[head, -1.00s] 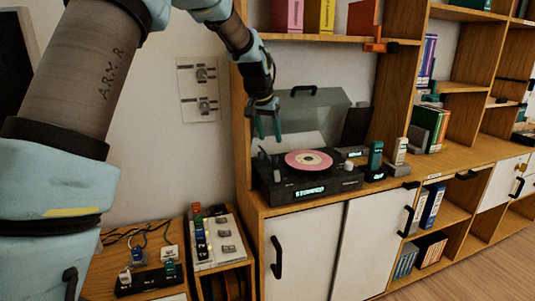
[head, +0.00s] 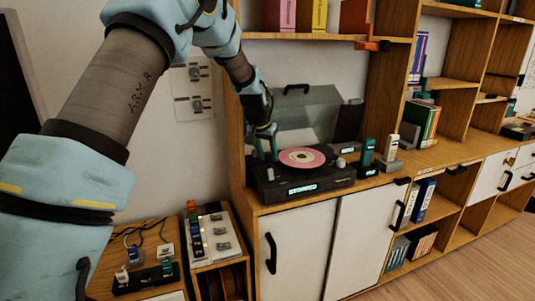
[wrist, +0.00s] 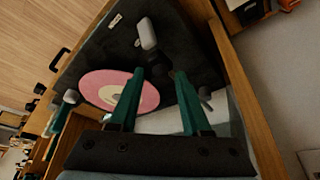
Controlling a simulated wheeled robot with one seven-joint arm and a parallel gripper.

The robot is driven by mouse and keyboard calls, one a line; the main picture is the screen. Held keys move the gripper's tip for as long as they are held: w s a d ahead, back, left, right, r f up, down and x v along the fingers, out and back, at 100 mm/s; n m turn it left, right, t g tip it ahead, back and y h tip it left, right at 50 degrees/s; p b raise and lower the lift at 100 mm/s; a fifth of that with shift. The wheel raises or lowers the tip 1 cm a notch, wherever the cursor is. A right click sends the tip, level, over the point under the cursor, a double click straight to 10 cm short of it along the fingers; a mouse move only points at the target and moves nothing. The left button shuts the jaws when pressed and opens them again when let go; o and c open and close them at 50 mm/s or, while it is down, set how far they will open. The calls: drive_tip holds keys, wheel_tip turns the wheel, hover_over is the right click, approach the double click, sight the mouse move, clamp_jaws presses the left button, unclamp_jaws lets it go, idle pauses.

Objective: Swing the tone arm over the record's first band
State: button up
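The black turntable (head: 333,181) stands on the wooden cabinet with its clear lid raised. A pink record (head: 302,157) lies on it; it also shows in the wrist view (wrist: 92,88), partly behind a finger. My gripper (head: 265,150) is low over the turntable's left side, beside the record. In the wrist view its two green fingers (wrist: 160,80) are apart, with a gap between them. A pale grey rounded piece (wrist: 147,34), seemingly part of the tone arm, shows just beyond the fingertips. The rest of the tone arm is dark or hidden, and I cannot tell whether a finger touches it.
The raised lid (head: 309,112) is behind the turntable. A pale knob (head: 341,162) sits at its right, and a green upright device (head: 367,153) stands beyond. A shelf (head: 320,37) hangs above. A lower table with a switch panel (head: 214,235) is at the left.

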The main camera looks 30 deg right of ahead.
clamp_jaws()
idle(1.1)
